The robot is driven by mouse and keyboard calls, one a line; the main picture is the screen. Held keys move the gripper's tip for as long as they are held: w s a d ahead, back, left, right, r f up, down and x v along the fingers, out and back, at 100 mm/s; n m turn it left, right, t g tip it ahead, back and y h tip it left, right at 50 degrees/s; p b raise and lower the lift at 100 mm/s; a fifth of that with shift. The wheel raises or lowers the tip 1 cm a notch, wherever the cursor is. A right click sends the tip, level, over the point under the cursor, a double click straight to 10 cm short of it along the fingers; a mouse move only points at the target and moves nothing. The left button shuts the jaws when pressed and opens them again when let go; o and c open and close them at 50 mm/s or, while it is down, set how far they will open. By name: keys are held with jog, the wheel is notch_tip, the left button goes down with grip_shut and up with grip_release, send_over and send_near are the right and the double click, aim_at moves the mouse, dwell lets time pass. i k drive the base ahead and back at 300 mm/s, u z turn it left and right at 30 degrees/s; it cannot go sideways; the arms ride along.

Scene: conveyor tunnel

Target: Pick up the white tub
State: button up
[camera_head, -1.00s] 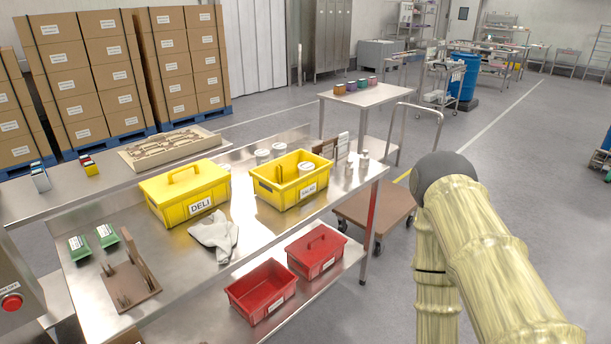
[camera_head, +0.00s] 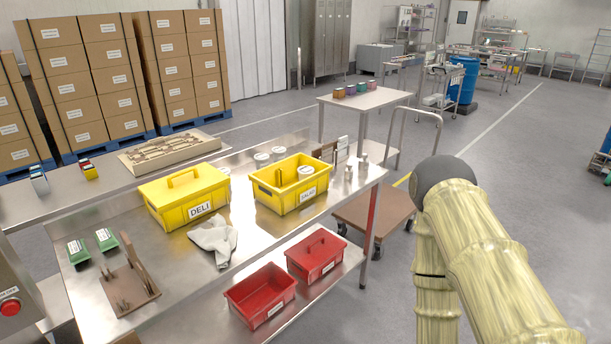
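Small round white tubs with pale lids stand on the steel table (camera_head: 262,238). One white tub (camera_head: 262,157) is behind the open yellow crate (camera_head: 292,207), with another beside it (camera_head: 278,150). A further white tub (camera_head: 305,172) shows inside the open crate. One more (camera_head: 225,171) is partly hidden behind the lidded yellow DELI box (camera_head: 186,197). I cannot tell which tub is the task's one. My arm, in a pale yellowish cover, is at the right over the floor, away from the table. My gripper is out of view.
A grey-white cloth (camera_head: 214,238) lies in front of the DELI box. Two metal shakers (camera_head: 348,172) stand at the table's right end. Red boxes (camera_head: 316,255) sit on the lower shelf. A brown cart (camera_head: 375,212) stands right of the table.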

aim_at(304, 171)
jog(key=z, duration=0.95)
jog(key=i, duration=1.35)
jog(key=u, duration=1.65)
